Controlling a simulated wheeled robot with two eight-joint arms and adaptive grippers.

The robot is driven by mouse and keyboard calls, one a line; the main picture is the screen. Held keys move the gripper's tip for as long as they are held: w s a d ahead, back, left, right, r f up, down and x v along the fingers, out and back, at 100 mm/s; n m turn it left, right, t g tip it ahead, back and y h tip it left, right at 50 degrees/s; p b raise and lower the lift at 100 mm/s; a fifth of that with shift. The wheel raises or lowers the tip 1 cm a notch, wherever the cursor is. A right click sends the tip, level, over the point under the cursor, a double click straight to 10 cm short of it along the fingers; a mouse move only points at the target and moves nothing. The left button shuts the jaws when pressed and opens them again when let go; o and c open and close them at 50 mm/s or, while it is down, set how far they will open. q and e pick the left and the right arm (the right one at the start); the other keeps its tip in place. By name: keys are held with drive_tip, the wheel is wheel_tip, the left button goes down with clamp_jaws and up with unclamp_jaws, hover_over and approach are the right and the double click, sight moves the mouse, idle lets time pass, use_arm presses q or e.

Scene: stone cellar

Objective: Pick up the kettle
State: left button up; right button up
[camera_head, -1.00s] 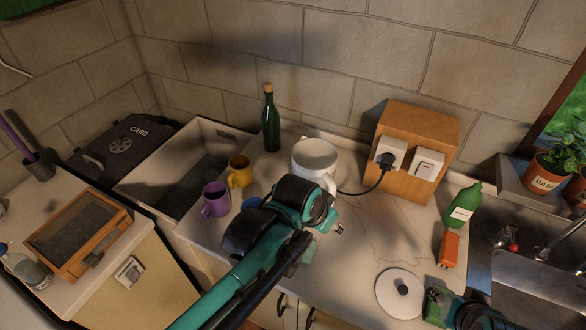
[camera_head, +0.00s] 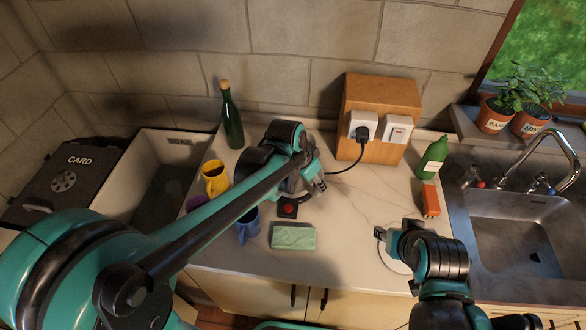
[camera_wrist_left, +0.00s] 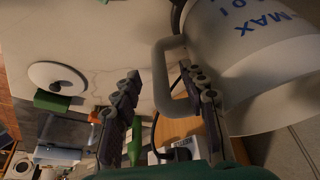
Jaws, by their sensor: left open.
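The kettle (camera_wrist_left: 250,70) is white with blue MAX lettering and fills the right of the left wrist view. Its pale handle (camera_wrist_left: 160,70) loops toward my left gripper. My left gripper (camera_wrist_left: 163,108) is open, with the lower part of the handle in the gap between its fingers. In the head view my left gripper (camera_head: 318,184) and its arm hide most of the kettle. A dark base with a red button (camera_head: 288,210) shows just below the gripper. My right gripper (camera_head: 380,233) hovers by the white lid (camera_head: 393,258); its jaw opening is unclear.
Yellow (camera_head: 215,182), purple and blue (camera_head: 248,227) mugs stand left of the gripper, with a green bottle (camera_head: 232,120) behind. A green sponge (camera_head: 293,237) lies in front. A wooden socket box (camera_head: 378,100) with a plugged cord stands behind right. The sink (camera_head: 515,225) is at right.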

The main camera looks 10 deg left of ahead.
sight(316, 195)
use_arm(q)
drive_tip(key=b+x, duration=0.2)
drive_tip(key=x, duration=0.3)
drive_tip(key=shift+d+f, duration=0.1)
drive_tip(key=shift+f, duration=0.05)
drive_tip(key=shift+s, duration=0.1)
drive_tip(key=c, duration=0.4)
clamp_jaws()
